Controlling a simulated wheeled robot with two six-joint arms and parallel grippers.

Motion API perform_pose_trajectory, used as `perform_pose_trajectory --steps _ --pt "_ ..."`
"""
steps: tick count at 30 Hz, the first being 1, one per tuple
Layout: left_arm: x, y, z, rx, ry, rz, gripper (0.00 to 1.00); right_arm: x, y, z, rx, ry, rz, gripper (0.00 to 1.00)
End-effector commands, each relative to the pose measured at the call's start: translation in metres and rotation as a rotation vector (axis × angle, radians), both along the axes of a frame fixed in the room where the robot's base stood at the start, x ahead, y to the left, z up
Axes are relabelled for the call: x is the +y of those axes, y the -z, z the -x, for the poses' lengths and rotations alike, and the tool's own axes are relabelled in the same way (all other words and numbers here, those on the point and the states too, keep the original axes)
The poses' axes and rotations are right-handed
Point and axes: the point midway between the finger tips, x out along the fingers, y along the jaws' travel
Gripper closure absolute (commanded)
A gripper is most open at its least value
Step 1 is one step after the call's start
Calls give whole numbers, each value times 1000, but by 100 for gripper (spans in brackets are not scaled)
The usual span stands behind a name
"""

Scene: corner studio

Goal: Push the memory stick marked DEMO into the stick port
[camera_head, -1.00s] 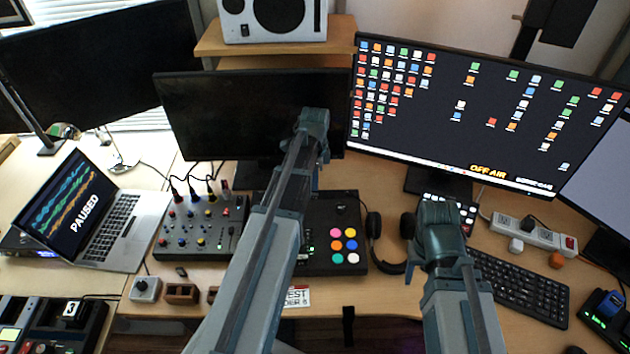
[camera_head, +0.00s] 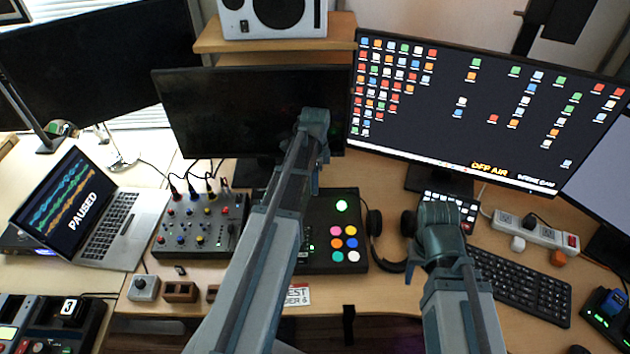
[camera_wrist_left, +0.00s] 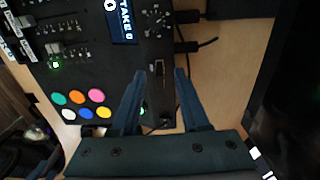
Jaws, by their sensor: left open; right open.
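The black console (camera_head: 322,204) with round coloured pads stands in the middle of the desk, partly behind my left arm. In the left wrist view, my left gripper (camera_wrist_left: 158,78) is open over the console (camera_wrist_left: 100,72). A small dark slot-like piece with a pale rim (camera_wrist_left: 158,68) lies between its fingertips on the console top. I cannot tell whether this is the stick port alone or a stick seated in it. No DEMO marking is readable. In the head view my left arm hides its gripper.
A mixer (camera_head: 201,225) with cables is left of the console, and headphones (camera_head: 386,240) are right of it. A keyboard (camera_head: 521,287) and power strip (camera_head: 538,232) are at right. Cables (camera_wrist_left: 198,45) run beside my left gripper.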

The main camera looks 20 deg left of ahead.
Motion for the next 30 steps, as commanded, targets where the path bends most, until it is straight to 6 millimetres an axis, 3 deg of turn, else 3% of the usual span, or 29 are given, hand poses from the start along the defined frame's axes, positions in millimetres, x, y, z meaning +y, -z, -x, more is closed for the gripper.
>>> perform_pose_trajectory --steps 11,30 --pt "0 -15 0 0 0 0 55 0 -15 0 0 0 0 47" --pt "0 -109 0 0 0 0 55 0 -109 0 0 0 0 47"
